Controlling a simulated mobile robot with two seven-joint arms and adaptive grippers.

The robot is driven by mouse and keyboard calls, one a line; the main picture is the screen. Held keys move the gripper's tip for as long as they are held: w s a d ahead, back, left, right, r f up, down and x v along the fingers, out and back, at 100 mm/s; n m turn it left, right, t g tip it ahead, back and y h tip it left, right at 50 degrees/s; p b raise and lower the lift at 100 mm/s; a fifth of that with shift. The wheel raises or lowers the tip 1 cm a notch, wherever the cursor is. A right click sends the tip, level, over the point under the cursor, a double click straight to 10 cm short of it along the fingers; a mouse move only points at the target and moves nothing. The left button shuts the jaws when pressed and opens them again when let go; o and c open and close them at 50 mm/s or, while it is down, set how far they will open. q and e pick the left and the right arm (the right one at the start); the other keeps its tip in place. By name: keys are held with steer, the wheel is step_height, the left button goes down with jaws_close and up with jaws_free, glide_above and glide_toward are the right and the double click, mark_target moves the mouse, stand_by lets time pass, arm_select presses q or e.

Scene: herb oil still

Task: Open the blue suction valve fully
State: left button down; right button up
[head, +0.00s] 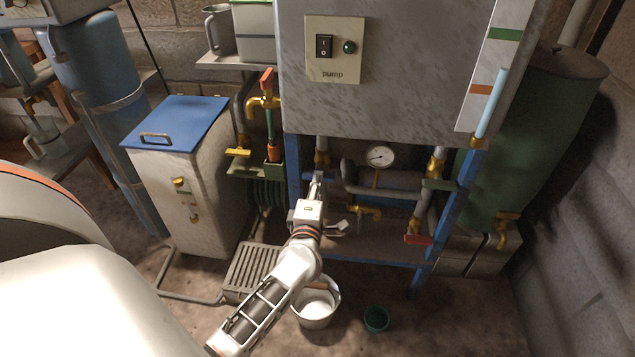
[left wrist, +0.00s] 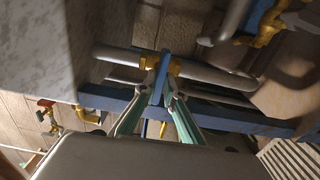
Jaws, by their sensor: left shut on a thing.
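The blue suction valve has a blue lever (left wrist: 161,78) on a brass body (left wrist: 147,66), set in a grey pipe (left wrist: 190,72). In the left wrist view the lever lies crosswise to that pipe. My left gripper (left wrist: 158,97) is shut on the lever, one finger on each side. In the head view the left gripper (head: 316,181) reaches up to the valve under the grey pump cabinet (head: 400,75). The lever (head: 327,177) shows only as a small blue piece beside the fingers. My right gripper is in neither view.
A pressure gauge (head: 380,156) and a red-handled valve (head: 417,239) are right of the gripper. Blue frame posts (head: 293,170) stand close by. A white bucket (head: 317,303) and a green cup (head: 376,319) are on the floor below. A blue-lidded box (head: 178,120) stands left.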

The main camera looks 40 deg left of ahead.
arm_select(q)
steer(key=n+b, duration=0.2)
steer(key=n, duration=1.6)
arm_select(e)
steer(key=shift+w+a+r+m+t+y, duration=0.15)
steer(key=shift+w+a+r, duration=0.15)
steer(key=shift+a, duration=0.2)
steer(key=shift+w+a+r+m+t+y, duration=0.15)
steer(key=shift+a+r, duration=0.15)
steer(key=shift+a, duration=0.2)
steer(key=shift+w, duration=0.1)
